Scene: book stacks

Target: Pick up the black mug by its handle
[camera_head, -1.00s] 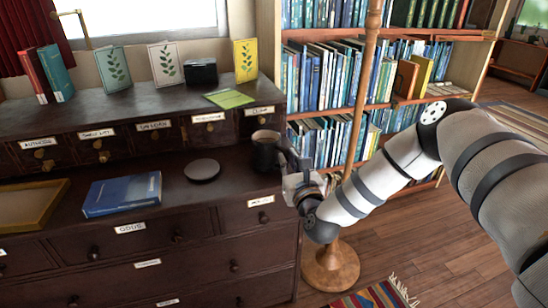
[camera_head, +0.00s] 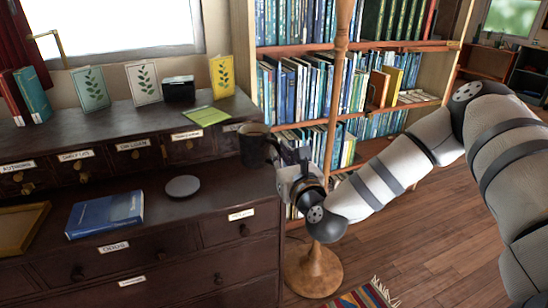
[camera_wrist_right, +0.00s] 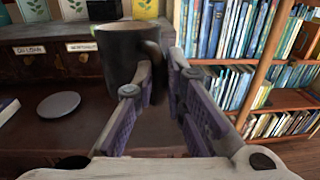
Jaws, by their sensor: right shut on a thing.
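The black mug (camera_head: 254,148) is held above the right end of the dark cabinet's lower top, roughly upright. Its brown inside shows in the wrist view, where the mug (camera_wrist_right: 122,62) stands left of the fingers. My right gripper (camera_head: 281,156) is at the mug's right side, shut on its handle. In the wrist view the fingers of my right gripper (camera_wrist_right: 160,88) reach to the handle (camera_wrist_right: 154,62), which they partly hide. My left gripper is not in view.
A wooden tray (camera_head: 20,228) is at far left. Small drawers with cards and a black box (camera_head: 179,89) above stand behind the mug. A wooden pole (camera_head: 333,120) and bookshelf are close right.

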